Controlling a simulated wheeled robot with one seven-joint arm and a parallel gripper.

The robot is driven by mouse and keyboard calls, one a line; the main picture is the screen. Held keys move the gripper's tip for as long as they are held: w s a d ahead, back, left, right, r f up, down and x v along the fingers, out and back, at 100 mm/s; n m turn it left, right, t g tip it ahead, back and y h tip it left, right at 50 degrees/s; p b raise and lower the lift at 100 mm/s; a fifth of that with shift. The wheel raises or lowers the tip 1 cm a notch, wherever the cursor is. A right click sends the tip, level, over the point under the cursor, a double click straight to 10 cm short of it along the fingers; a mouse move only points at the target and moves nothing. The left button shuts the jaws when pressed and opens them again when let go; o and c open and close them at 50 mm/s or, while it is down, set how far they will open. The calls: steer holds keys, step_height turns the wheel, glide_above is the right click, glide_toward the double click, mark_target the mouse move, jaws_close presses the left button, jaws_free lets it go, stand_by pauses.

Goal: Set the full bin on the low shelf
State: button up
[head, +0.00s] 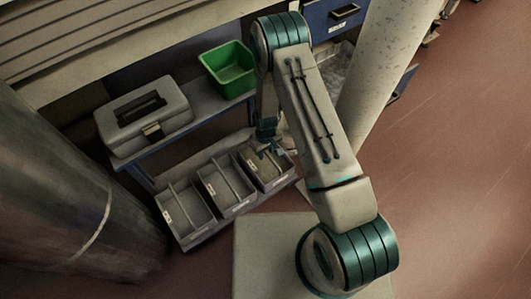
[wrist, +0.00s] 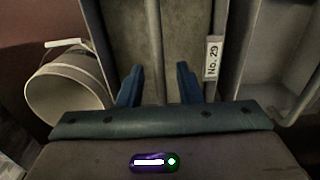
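Several grey bins stand in a row on a low ledge: a left bin (head: 186,210), a middle bin (head: 226,186) and a right bin (head: 266,167). The right one seems to hold a grey-brown fill; it also shows in the wrist view (wrist: 118,35), with a divider and a "No. 29" label. My gripper (wrist: 158,88) has its two blue fingers apart over this bin, the divider passing between them. Contact cannot be told. In the head view my arm partly hides the gripper (head: 270,142). A blue-edged shelf (head: 200,118) stands behind the bins.
A grey toolbox (head: 145,115) and an open green bin (head: 229,69) stand on the blue-edged shelf. A white bucket (wrist: 70,85) is left of the gripper in the wrist view. A thick dark column (head: 60,190) is at left, a pale pillar (head: 383,70) at right. Red floor (head: 460,170) is clear.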

step_height(320, 180, up, 9)
steer(key=p, duration=0.3)
steer(key=shift+r, duration=0.2)
steer(key=s+d+r+m, duration=0.2)
steer(key=d+r, duration=0.1)
steer(key=r, duration=0.8)
steer(key=s+d+r+m, duration=0.1)
steer(key=d+r, duration=0.3)
steer(key=r, duration=0.8)
steer(key=s+d+r+m+t, duration=0.1)
steer(key=s+d+r+m, duration=0.2)
steer(key=s+r, duration=1)
steer(key=s+d, duration=0.2)
steer(key=d, duration=0.1)
steer(key=shift+s+m, duration=0.3)
steer(key=shift+s, duration=0.1)
